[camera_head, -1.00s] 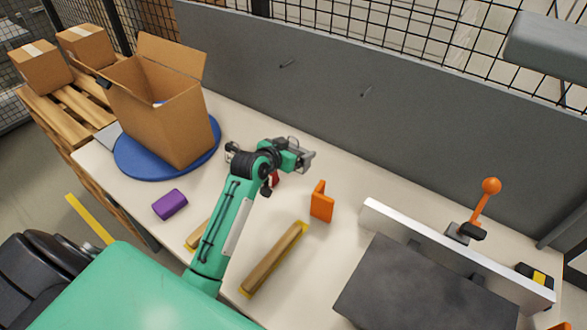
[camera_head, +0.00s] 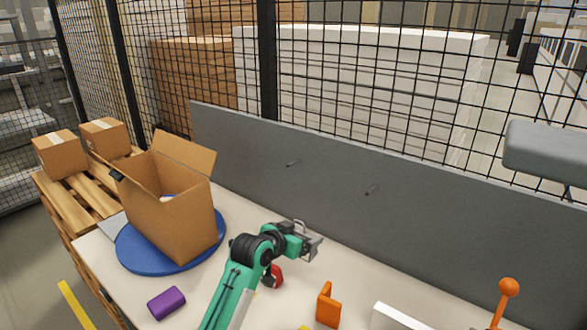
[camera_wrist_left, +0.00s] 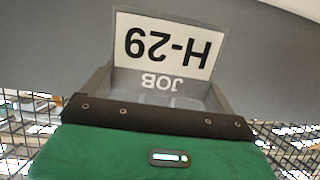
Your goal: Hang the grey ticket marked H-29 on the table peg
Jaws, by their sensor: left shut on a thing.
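My left gripper (camera_head: 313,246) is shut on the grey ticket, above the table and in front of the grey panel. In the left wrist view the ticket (camera_wrist_left: 168,47) shows its white face with H-29 and JOB, upside down. In the head view the ticket can hardly be made out at the jaws. Two short pegs stick out of the grey panel, a left peg (camera_head: 292,163) and a right peg (camera_head: 370,190). Both look bare, and the gripper is lower than both and apart from them. My right gripper is not in view.
An open cardboard box (camera_head: 170,208) stands on a blue disc (camera_head: 128,258) at the left. A purple block (camera_head: 166,303), an orange bracket (camera_head: 328,306) and a red object (camera_head: 276,276) are on the table (camera_head: 225,200). An orange-knobbed lever (camera_head: 508,288) stands at the right.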

